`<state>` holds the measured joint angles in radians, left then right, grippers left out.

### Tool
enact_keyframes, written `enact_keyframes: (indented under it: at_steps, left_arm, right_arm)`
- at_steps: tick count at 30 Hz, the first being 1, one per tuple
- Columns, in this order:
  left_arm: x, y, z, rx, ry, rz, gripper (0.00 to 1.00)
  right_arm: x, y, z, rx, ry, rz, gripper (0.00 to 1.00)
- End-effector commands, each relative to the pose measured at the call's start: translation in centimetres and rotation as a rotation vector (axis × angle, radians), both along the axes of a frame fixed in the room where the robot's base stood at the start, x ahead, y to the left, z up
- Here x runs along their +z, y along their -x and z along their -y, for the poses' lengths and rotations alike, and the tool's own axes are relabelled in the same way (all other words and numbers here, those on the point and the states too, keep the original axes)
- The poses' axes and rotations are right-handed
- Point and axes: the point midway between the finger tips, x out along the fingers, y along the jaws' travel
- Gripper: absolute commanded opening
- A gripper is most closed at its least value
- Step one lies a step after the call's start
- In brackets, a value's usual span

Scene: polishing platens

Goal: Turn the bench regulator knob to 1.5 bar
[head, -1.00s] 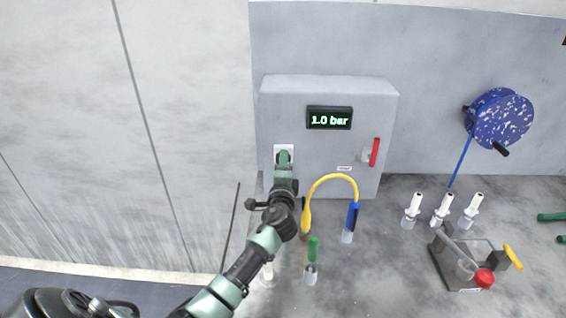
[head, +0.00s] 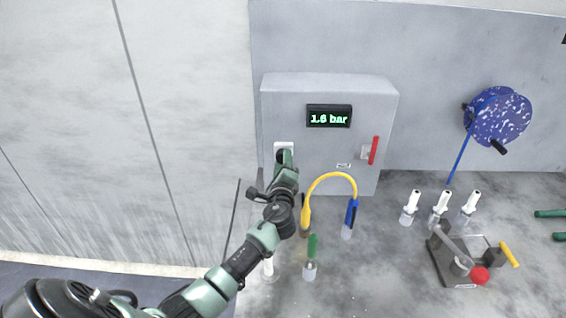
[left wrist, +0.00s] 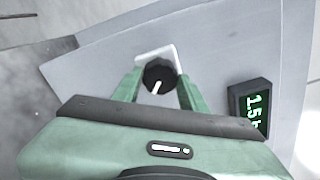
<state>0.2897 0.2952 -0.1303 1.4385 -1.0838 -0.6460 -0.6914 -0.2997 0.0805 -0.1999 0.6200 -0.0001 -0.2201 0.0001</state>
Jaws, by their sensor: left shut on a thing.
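The regulator knob (left wrist: 158,74) is black with a white pointer line, on a white plate on the grey bench box (head: 365,95). My left gripper (left wrist: 160,84) is shut on the knob, one green finger on each side. In the head view my left gripper (head: 284,157) covers most of the knob, with the white plate (head: 284,146) showing above. The display (left wrist: 252,107) reads 1.5 in the left wrist view, its unit partly cut off. In the head view the display (head: 329,117) shows small green digits, the last hard to tell between 5 and 6. My right gripper is not in view.
A red lever (head: 374,150) is on the box's right side. A yellow hose (head: 331,176) arches in front, with a blue fitting (head: 352,214). A green-topped fitting (head: 312,245), several white nozzles, a clamp (head: 462,262) and a blue reel (head: 500,115) stand around.

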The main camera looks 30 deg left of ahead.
Motion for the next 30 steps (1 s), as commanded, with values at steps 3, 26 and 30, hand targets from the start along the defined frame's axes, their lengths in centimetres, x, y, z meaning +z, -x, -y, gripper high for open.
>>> enact_keyframes:
  at_steps: [3, 26, 30]
  left_arm:
    - [-0.2, 0.0, 0.1, -0.001, 0.001, -0.002, 0.02]
    - [-0.3, 2.6, 1.6, -0.002, 0.003, -0.001, 0.64]
    - [-0.4, 4.5, 2.9, -0.002, 0.004, -0.001, 0.64]
  right_arm:
    - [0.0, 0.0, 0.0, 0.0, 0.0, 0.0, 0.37]
    - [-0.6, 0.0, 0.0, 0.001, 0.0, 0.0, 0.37]
    - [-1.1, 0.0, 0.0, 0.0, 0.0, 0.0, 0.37]
